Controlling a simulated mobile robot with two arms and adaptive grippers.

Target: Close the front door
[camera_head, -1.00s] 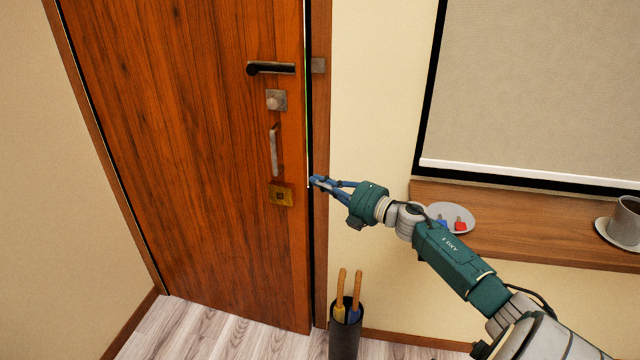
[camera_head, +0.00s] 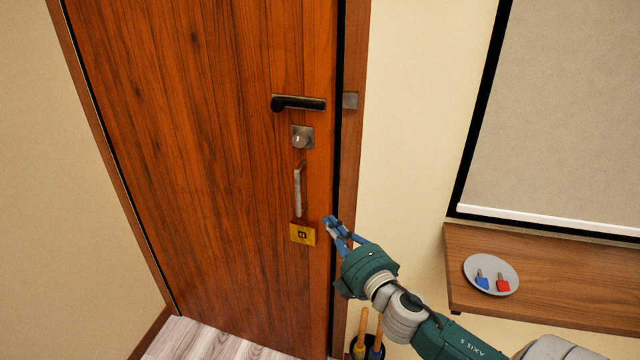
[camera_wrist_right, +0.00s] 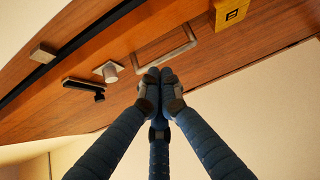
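The front door (camera_head: 215,150) is brown wood and fills the left half of the head view. A narrow dark gap shows between its right edge and the door frame (camera_head: 352,130). The door has a dark lever handle (camera_head: 299,103), a round lock knob (camera_head: 302,138), a vertical pull handle (camera_head: 299,190) and a yellow box (camera_head: 302,234). My right gripper (camera_head: 331,226) has its blue fingertips at the door's right edge, beside the yellow box. In the right wrist view its fingertips (camera_wrist_right: 160,82) are together with nothing between them; contact with the door is unclear. My left gripper is out of view.
A wooden shelf (camera_head: 550,255) on the right wall holds a plate (camera_head: 491,262) with a blue and a red padlock-like item. A dark holder with wooden-handled items (camera_head: 361,335) stands below my right arm. A blind (camera_head: 570,110) hangs above the shelf.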

